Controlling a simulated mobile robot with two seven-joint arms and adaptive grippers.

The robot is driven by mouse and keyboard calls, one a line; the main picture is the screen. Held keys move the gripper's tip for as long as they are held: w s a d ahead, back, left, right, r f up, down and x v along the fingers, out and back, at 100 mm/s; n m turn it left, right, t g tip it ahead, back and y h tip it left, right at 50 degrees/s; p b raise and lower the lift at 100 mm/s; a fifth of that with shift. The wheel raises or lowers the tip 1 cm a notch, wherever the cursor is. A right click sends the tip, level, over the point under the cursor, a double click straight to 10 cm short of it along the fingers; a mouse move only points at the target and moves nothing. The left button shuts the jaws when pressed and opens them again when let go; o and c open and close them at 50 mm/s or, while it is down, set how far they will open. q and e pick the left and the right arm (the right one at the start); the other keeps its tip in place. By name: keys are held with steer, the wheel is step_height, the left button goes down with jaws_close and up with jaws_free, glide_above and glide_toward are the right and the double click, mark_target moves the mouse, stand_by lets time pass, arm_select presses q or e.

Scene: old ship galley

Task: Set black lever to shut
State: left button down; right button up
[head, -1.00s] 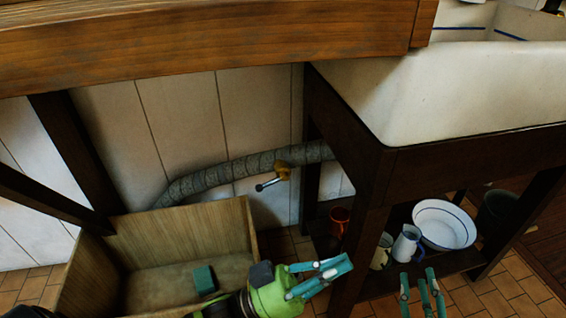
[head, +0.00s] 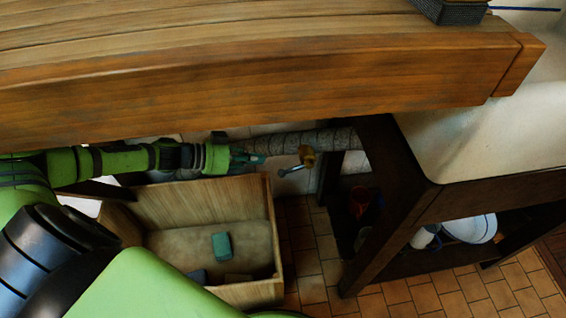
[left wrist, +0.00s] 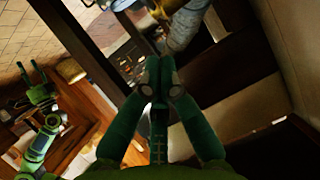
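The lever (head: 290,171), a short dark handle with a pale tip, sticks out to the lower left from a brass valve (head: 307,156) on the grey wrapped pipe (head: 340,138). My left gripper (head: 262,158) is just left of the valve, below the bench edge, with a small gap to the lever. In the left wrist view its fingers (left wrist: 159,62) are together with nothing seen between them. The brass valve also shows at the top of that view (left wrist: 165,9), beyond the fingertips. My right gripper (left wrist: 37,72) shows at the left there, fingers apart and empty.
The thick wooden bench edge (head: 260,75) overhangs my left arm. A wooden crate (head: 262,215) with a green block (head: 222,246) stands below. The dark sink stand (head: 385,215) is close right of the valve, with enamelware on its shelf.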

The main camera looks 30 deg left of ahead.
arm_select(q)
steer(key=b, duration=0.1)
glide_above(283, 172)
steer(key=s, duration=0.1)
step_height(283, 172, down, 3)
steer(key=shift+r, duration=0.1)
steer(key=f, duration=0.1)
steer(key=f+b, duration=0.1)
steer(key=f, duration=0.1)
steer(key=shift+w, duration=0.35)
steer(key=shift+w+f, duration=0.15)
steer(key=shift+f, duration=0.1)
arm_select(e)
step_height(283, 172, up, 6)
steer(key=w, duration=0.1)
steer(key=shift+w+r, duration=0.25)
steer(key=shift+w, duration=0.1)
arm_select(q)
steer(key=shift+f+b, duration=0.1)
steer(key=shift+b, duration=0.3)
arm_select(e)
steer(key=shift+w+a+t, duration=0.1)
steer(key=shift+t, duration=0.2)
